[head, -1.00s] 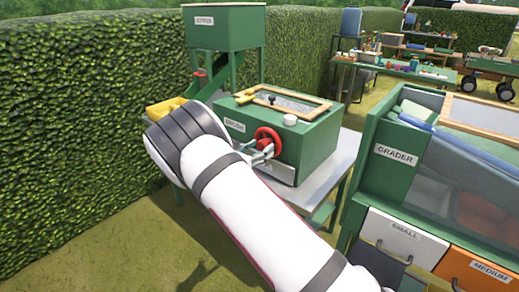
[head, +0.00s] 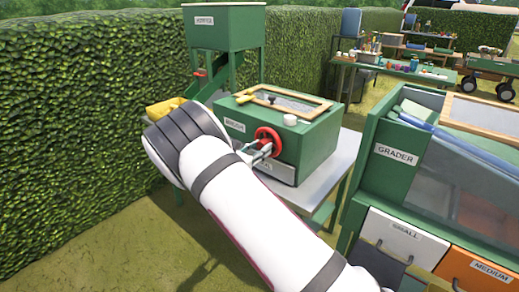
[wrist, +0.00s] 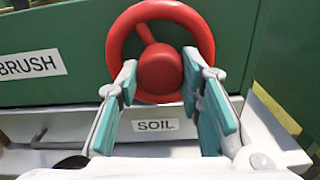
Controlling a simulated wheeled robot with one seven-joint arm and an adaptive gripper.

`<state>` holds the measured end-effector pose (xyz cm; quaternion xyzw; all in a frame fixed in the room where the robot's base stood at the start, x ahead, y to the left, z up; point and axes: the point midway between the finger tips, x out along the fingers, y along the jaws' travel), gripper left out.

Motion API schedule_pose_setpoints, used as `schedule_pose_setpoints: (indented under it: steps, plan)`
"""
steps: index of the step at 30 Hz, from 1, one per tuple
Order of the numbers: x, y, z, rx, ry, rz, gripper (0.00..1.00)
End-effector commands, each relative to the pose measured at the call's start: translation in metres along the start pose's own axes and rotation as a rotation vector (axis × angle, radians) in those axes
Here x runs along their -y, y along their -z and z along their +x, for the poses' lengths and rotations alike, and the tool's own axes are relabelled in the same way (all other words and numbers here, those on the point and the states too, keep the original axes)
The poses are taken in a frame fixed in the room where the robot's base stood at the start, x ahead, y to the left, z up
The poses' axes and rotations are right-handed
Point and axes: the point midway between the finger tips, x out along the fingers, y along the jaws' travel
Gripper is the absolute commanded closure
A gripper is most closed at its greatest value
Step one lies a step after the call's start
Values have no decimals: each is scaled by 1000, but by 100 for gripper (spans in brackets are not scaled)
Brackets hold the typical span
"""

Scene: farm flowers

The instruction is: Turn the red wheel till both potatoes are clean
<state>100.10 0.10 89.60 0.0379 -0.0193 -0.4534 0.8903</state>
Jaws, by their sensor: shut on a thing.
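The red wheel (head: 268,137) is on the front of the green brush box (head: 310,148). It also shows in the wrist view (wrist: 120,40), with its round hub and a spoke running up to the left. My gripper (wrist: 160,76) is shut on the red wheel, its teal-padded fingers on either side of the hub's lower part. In the head view my gripper (head: 258,149) reaches the wheel from the left. The box has a wood-framed window (head: 291,104) on top; a small dark shape shows there, but I cannot make out the potatoes.
A drawer labelled SOIL (wrist: 154,125) is under the wheel. A green hopper (head: 226,30) stands behind, and a yellow tray (head: 165,107) lies left. The grader (head: 394,160) with its drawers stands at right. A hedge (head: 80,140) closes off the left.

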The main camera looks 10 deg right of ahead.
Motion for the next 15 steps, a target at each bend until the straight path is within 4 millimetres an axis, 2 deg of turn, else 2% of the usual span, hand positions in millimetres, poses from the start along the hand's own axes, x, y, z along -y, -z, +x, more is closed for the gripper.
schedule_pose_setpoints:
  steps: [15]
  plan:
    - [-1, 0, 0, 0, 0, 441, 94]
